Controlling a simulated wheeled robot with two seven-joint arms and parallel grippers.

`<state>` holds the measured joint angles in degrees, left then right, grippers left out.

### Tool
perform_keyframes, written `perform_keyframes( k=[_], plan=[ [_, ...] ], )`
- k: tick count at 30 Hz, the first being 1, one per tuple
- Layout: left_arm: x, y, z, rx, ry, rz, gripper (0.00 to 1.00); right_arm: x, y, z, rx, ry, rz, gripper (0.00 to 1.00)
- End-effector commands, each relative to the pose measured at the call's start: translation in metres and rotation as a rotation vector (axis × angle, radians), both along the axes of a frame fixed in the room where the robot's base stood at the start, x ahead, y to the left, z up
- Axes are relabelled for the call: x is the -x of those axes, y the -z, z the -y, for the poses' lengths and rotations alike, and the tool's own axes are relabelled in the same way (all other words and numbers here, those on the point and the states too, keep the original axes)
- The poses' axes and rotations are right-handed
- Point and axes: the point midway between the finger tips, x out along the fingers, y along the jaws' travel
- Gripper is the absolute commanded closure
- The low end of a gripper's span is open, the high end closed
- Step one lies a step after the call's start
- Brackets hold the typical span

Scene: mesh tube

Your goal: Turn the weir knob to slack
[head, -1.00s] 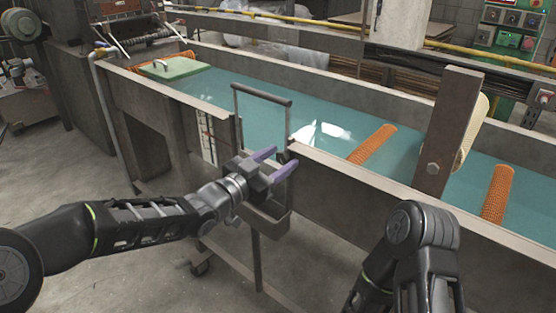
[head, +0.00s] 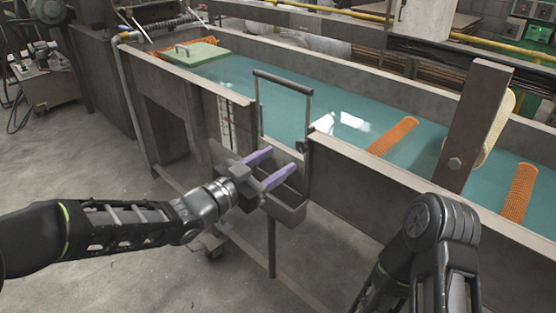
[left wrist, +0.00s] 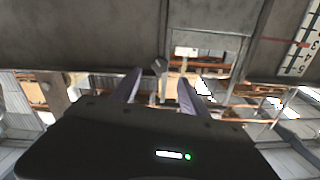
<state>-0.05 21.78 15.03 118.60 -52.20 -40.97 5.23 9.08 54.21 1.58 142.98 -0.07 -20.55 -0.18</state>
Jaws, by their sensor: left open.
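The weir shows in the head view as an upright dark frame with a bar handle (head: 283,82) at a gap in the near wall of the water trough. A small dark knob (head: 302,146) sits at the right side of this frame. A dark knob also shows in the left wrist view (left wrist: 159,65), between the fingertips in the picture; I cannot tell if it is the same one. My left gripper (head: 282,158) is open and empty, its purple fingers pointing at the weir, below and left of the knob. Contact is not clear. My right gripper is out of view.
A metal catch box (head: 288,212) hangs below the weir, close under the left fingers. A numbered scale (head: 226,122) is left of the weir. A post (head: 474,125) rises at right.

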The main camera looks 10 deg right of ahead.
Motion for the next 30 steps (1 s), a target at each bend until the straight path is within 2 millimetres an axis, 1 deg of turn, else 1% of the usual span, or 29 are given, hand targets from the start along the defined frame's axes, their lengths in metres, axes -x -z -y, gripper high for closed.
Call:
perform_keyframes(
  k=[4,7,11,14,17,18,20,21,23,24,27,30],
  plan=[
    [0.0,0.001,0.0,-0.006,0.001,0.007,0.48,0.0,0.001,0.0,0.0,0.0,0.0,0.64],
    [-0.001,0.003,0.001,-0.045,0.005,0.055,0.48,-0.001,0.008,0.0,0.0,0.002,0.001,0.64],
    [-0.001,0.009,0.005,-0.189,0.02,0.235,0.48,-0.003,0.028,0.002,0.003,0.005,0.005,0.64],
    [-0.002,0.014,0.009,-0.38,0.037,0.476,0.48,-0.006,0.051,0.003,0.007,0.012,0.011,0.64],
    [-0.004,0.019,0.013,-0.629,0.05,0.792,0.48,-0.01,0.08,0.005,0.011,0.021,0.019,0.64],
    [-0.004,0.02,0.015,-0.739,0.054,0.934,0.48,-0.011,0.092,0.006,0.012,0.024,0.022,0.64],
    [-0.005,0.021,0.016,-0.909,0.055,1.152,0.48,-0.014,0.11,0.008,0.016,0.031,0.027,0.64],
    [-0.005,0.022,0.016,-1.025,0.055,1.297,0.48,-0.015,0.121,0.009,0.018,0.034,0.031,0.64],
    [-0.006,0.021,0.017,-1.2,0.05,1.516,0.48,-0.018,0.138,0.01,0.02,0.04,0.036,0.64],
    [-0.006,0.021,0.016,-1.313,0.045,1.655,0.48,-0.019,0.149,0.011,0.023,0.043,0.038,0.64],
    [-0.007,0.017,0.015,-1.579,0.028,1.966,0.48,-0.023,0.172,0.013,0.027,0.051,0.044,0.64],
    [-0.007,0.011,0.012,-1.791,0.013,2.199,0.48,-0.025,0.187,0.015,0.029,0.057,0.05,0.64]
  ],
)
